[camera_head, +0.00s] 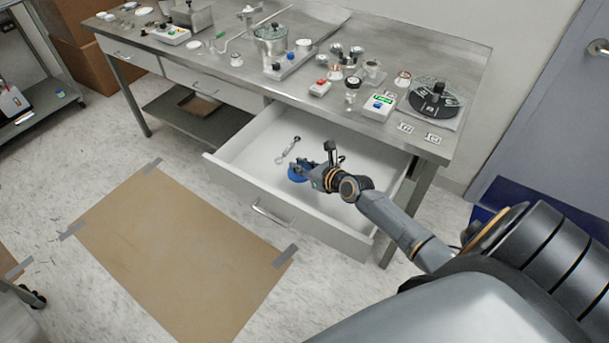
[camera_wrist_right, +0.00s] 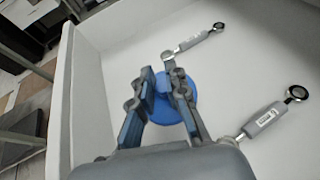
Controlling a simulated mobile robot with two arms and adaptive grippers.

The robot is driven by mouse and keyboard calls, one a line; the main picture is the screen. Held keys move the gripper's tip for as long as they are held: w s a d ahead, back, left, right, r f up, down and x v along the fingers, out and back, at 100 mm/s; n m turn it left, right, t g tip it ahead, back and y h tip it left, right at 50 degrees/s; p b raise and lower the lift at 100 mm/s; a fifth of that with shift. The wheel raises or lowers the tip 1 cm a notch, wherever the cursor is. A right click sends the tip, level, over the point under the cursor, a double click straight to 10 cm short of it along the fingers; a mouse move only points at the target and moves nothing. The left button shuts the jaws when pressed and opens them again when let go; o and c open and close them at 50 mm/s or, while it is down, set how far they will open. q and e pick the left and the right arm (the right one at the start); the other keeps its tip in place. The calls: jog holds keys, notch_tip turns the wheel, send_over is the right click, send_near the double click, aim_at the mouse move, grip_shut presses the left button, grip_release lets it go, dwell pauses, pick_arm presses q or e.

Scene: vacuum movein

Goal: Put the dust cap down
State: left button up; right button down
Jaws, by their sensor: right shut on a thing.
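The blue dust cap (camera_wrist_right: 178,104) is a round disc with a raised tab. It is inside the open white drawer (camera_head: 250,185), close to the drawer floor; I cannot tell whether it touches. My right gripper (camera_wrist_right: 163,82) is shut on the cap's tab. In the head view the cap (camera_head: 297,174) shows just left of the right gripper (camera_head: 309,175), partly hidden by it. My left gripper is not in view.
Two grey wrenches or links lie in the drawer: one beyond the cap (camera_wrist_right: 200,38), one to the right (camera_wrist_right: 268,117). The drawer walls surround the gripper. The bench top (camera_head: 340,35) above holds a pot, a valve-like part and several small devices.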

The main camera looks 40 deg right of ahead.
aim_at(304, 184)
jog(key=shift+s+d+f, duration=0.3)
jog(key=shift+d+f, duration=0.1)
jog(key=shift+f, duration=0.35)
notch_tip(304, 184, down, 2)
jog(key=shift+f+b, duration=0.25)
jog(key=shift+b, duration=0.85)
jog(key=shift+d+f, duration=0.1)
jog(key=shift+f, duration=0.15)
jog(key=shift+f+b, duration=0.2)
jog(key=shift+b, duration=0.1)
jog(key=c, duration=1.3)
grip_release()
jog(key=shift+c, duration=0.2)
jog(key=shift+r, duration=0.15)
